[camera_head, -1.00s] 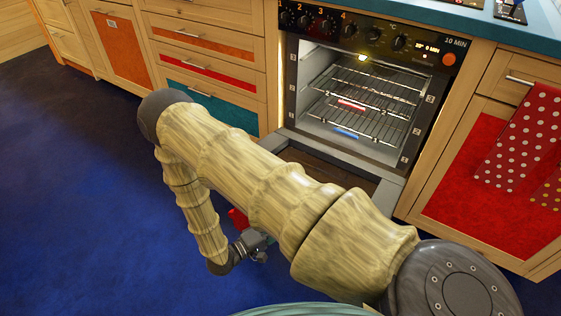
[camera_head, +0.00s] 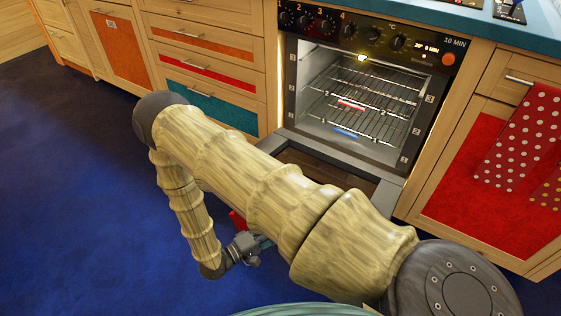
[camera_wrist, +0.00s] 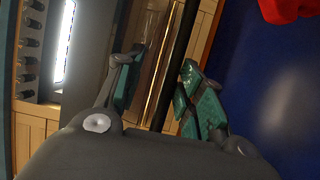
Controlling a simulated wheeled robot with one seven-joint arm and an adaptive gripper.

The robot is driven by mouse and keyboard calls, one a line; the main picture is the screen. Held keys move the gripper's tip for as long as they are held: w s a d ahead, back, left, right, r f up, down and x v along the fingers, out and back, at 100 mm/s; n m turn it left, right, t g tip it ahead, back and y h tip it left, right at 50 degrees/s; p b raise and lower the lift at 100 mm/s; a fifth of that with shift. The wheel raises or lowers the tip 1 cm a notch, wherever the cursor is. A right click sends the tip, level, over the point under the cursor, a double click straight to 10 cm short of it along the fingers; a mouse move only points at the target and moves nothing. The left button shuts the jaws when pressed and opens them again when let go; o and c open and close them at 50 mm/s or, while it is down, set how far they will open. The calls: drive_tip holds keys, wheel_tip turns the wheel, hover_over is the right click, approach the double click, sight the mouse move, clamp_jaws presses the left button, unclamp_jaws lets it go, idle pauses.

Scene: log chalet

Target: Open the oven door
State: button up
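The oven (camera_head: 365,88) stands open in the head view, its lit inside and wire racks showing. Its door (camera_head: 292,140) is folded down in front, roughly level; my arm hides much of it. My gripper (camera_head: 258,244) is low in front of the door, partly hidden behind my arm. In the wrist view, my gripper's (camera_wrist: 163,62) two teal-padded fingers are apart. A dark bar, seemingly the door handle (camera_wrist: 172,68), runs between them, nearer the right finger, with a gap at the left one.
A red object (camera_head: 237,219) lies beside my gripper, partly hidden. Wooden drawers (camera_head: 205,75) stand left of the oven. A red cabinet with a dotted towel (camera_head: 520,135) is at the right. The blue floor (camera_head: 80,190) is clear at the left.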

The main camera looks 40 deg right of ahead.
drive_tip(key=a, duration=0.9)
drive_tip(key=shift+w+a, duration=0.3)
drive_tip(key=shift+w, duration=0.1)
